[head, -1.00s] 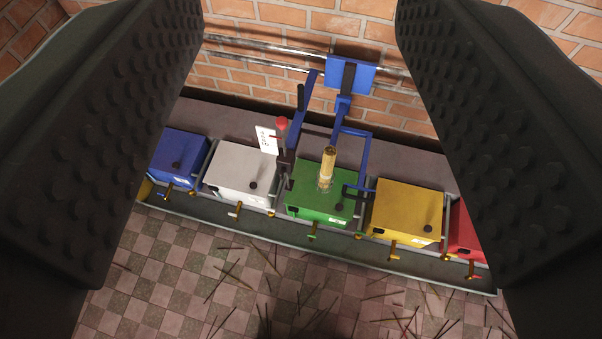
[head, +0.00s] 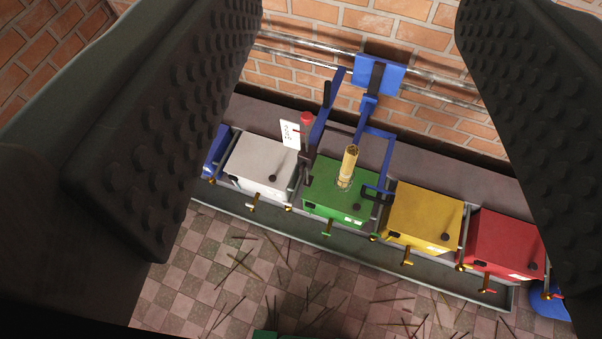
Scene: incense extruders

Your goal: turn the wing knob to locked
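A row of boxes stands below: blue (head: 216,152), white (head: 262,163), green (head: 325,199), yellow (head: 424,212) and red (head: 505,243). Small brass or coloured fittings stick out at their fronts, such as a green one (head: 327,229) and a brass one (head: 252,206). Black round knobs sit on the tops. I cannot tell which part is the wing knob. A blue bracket (head: 368,108) reaches over the green box, by an upright brass cylinder (head: 348,165). My gripper (head: 355,130) is open and empty, its dark fingers apart, above and away from the row.
Metal rails (head: 300,56) run along the brick wall behind. A red-topped lever (head: 306,120) and a white tag (head: 291,134) stand between the white and green boxes. Thin sticks litter the checkered floor (head: 200,265) in front. A blue round thing (head: 549,302) shows at right.

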